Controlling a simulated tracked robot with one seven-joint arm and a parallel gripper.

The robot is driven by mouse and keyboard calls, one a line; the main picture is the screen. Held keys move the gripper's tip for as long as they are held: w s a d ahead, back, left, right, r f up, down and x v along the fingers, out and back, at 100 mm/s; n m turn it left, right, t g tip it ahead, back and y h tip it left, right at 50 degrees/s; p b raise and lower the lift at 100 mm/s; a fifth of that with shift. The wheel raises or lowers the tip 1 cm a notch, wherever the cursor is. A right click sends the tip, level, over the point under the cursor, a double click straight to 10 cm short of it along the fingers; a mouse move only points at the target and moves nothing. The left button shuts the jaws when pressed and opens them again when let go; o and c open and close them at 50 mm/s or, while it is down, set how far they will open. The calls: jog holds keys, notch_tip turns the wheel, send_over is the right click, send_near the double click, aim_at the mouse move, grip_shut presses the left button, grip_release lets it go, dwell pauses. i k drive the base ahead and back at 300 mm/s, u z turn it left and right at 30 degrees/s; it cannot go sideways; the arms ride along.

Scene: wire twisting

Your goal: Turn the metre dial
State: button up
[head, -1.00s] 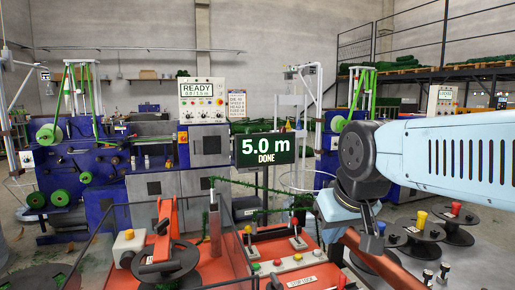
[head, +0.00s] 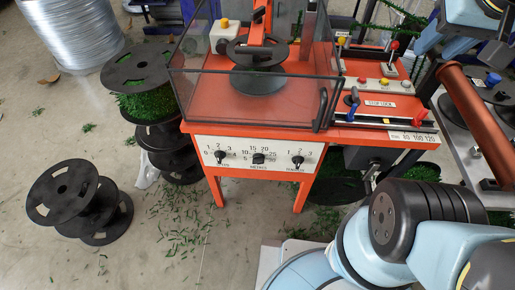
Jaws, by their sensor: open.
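The metre dial (head: 258,158) is a black knob in the middle of a white panel (head: 228,145) on the front of the orange machine. It is marked METRES with numbers around it. A knob (head: 220,157) stands on its left and another knob (head: 298,161) on its right. My gripper (head: 496,54) is at the upper right, pointing downward, well away from the dial and above it in the picture. It is open, nothing shows between its fingers, and its tips are small and partly unclear. Nothing covers the dial.
A clear guard box (head: 215,78) covers a reel on the machine. A control panel (head: 372,85) with levers and buttons is at its right. Black spools (head: 80,200) stand on the floor at left. The floor before the dial panel is open, with green clippings.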

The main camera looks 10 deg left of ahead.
aim_at(259, 159)
jog(key=u, duration=1.45)
jog(key=k, duration=1.2)
jog(key=z, duration=0.55)
jog(key=i, duration=0.55)
jog(key=z, duration=0.1)
